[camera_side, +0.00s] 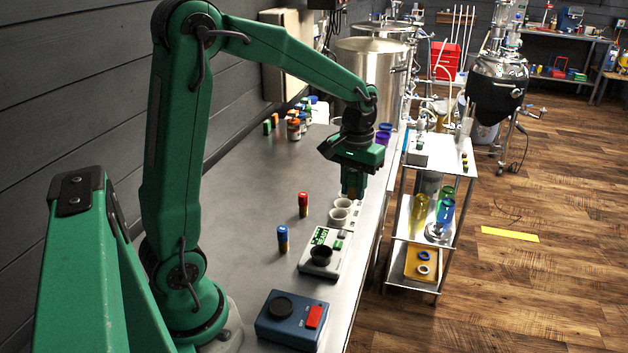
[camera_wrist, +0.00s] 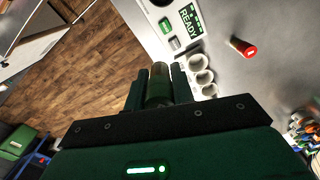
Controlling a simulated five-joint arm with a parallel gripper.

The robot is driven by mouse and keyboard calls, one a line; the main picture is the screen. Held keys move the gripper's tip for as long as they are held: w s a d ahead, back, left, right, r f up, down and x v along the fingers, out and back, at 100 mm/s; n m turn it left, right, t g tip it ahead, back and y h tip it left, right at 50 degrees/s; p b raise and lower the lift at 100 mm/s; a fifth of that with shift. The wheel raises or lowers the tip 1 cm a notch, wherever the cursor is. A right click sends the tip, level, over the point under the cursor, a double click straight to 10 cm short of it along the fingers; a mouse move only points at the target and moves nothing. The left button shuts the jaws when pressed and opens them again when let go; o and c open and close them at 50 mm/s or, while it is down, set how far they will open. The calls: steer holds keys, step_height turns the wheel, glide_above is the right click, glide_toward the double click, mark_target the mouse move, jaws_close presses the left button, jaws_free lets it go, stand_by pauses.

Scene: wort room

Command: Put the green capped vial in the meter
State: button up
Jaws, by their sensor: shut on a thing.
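My gripper (camera_side: 353,182) is shut on the green capped vial, which shows in the wrist view (camera_wrist: 158,86) as a dark green and amber cylinder between my two fingers. In the side view its amber lower part is partly hidden by my fingers. It is held near the white cups at the bench's right edge. The meter (camera_side: 333,262) is a light grey box with a green display and a round black well (camera_side: 321,255). It sits nearer the side camera than my gripper. In the wrist view its display (camera_wrist: 190,18) reads READY.
A red capped vial (camera_side: 303,206) and a blue capped vial (camera_side: 283,239) stand left of the meter. White cups (camera_side: 341,206) stand behind it. A blue box (camera_side: 292,319) with a red switch is in front. Several bottles (camera_side: 294,130) stand at the back. The bench's middle is clear.

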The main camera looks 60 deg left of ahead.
steer(key=s+a+f+n, duration=0.2)
steer(key=s+a+n, duration=0.2)
steer(key=a+n, duration=0.1)
steer(key=s+a+f+n, duration=0.3)
steer(key=s+a+n, duration=0.1)
steer(key=a, duration=0.3)
steer(key=shift+a+n, duration=0.4)
steer(key=shift+n, duration=0.4)
glide_above(270, 212)
step_height(270, 212, down, 7)
steer(key=shift+s, duration=0.1)
steer(key=shift+d+f, duration=0.1)
steer(key=shift+f, duration=1.9)
steer(key=shift+f, duration=0.15)
steer(key=o, duration=1)
